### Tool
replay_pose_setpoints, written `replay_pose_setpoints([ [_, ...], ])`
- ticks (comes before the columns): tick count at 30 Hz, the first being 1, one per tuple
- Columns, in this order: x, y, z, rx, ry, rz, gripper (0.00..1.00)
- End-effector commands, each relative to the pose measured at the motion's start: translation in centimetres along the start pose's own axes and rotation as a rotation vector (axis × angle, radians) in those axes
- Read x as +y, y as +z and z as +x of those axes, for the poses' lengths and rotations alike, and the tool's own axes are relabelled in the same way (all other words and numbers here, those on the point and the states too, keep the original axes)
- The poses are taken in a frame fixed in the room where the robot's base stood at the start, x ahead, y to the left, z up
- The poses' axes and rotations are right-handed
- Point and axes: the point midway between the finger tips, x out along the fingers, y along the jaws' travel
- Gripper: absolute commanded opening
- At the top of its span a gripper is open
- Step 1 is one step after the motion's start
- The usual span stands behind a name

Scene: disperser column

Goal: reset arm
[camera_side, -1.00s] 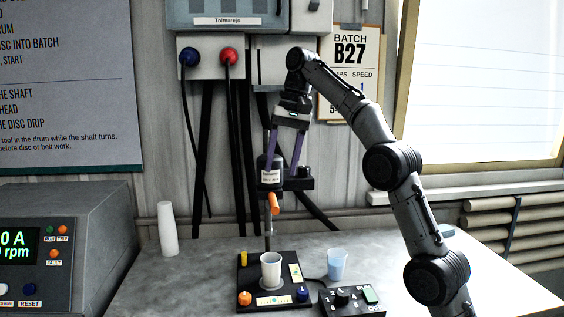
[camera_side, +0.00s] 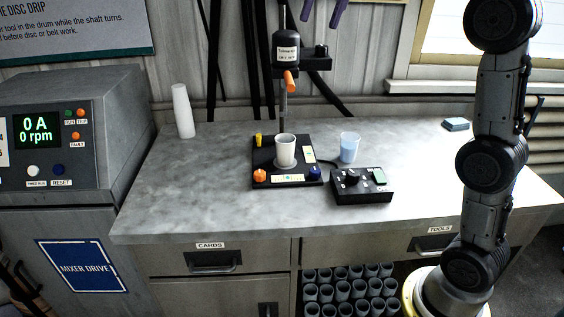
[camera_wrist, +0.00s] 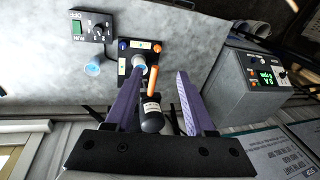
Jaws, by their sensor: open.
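My gripper (camera_side: 321,22) shows only as two purple fingers at the top edge of the side view, up and right of the disperser motor. In the wrist view my gripper (camera_wrist: 160,75) has its fingers well apart, with nothing held between them. The black disperser motor (camera_side: 286,50) hangs on its column above a white cup (camera_side: 285,150) on the black base plate (camera_side: 262,158). The motor also shows in the wrist view (camera_wrist: 152,115), between the fingers but farther off. An orange handle (camera_side: 290,80) sticks out below it. My wrist is out of the side view.
A blue-filled cup (camera_side: 349,147) and a black control box (camera_side: 361,185) stand right of the plate. A stack of white cups (camera_side: 183,111) stands at the left, near the grey drive cabinet reading 0 A, 0 rpm. The bench's front left is clear.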

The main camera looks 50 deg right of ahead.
Motion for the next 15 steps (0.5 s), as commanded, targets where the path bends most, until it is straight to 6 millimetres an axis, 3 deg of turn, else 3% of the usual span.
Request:
replay_pose_setpoints([
  [1,0.5,2.0,-0.5,0.009,-0.004,-0.022,0.55],
  [7,2.9,7.8,-0.1,0.053,-0.018,-0.117,0.55],
  [15,7.5,14.2,4.5,0.119,-0.022,-0.271,0.55],
])
